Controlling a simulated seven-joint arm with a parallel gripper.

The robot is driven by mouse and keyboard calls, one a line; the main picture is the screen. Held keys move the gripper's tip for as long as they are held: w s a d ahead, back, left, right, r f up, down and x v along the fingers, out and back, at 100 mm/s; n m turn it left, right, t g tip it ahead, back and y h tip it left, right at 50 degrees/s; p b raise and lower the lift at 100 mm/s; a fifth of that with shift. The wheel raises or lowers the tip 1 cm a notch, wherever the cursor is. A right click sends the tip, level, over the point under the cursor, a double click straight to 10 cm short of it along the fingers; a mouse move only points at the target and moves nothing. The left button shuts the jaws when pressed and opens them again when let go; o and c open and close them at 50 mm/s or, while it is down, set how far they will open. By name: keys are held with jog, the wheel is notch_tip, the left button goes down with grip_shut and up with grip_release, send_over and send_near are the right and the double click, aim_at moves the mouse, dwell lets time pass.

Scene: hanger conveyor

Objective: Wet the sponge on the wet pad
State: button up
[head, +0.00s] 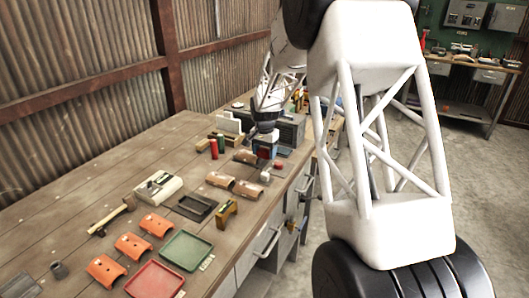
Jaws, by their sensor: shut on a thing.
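My gripper (265,152) is at the far part of the workbench, under the black wrist, low over the bench top. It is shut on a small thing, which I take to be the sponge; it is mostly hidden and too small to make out. A dark flat pad (284,152) lies just right of the gripper and may be the wet pad; I cannot tell for sure. I cannot tell whether the held thing touches it.
Tan curved pieces (220,179) and a small white block (265,177) lie before the gripper. Nearer are a black tray (182,207), orange curved pieces (132,246), a green tray (165,262) and a red tray (136,292).

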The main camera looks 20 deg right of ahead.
notch_tip(320, 180, up, 3)
send_over(283, 150)
jog(key=shift+r, duration=0.2)
jog(key=shift+f, duration=0.15)
dwell(0.4)
jog(key=shift+f, duration=2.8)
jog(key=shift+f, duration=0.7)
dwell(0.9)
jog(key=shift+r, duration=3.6)
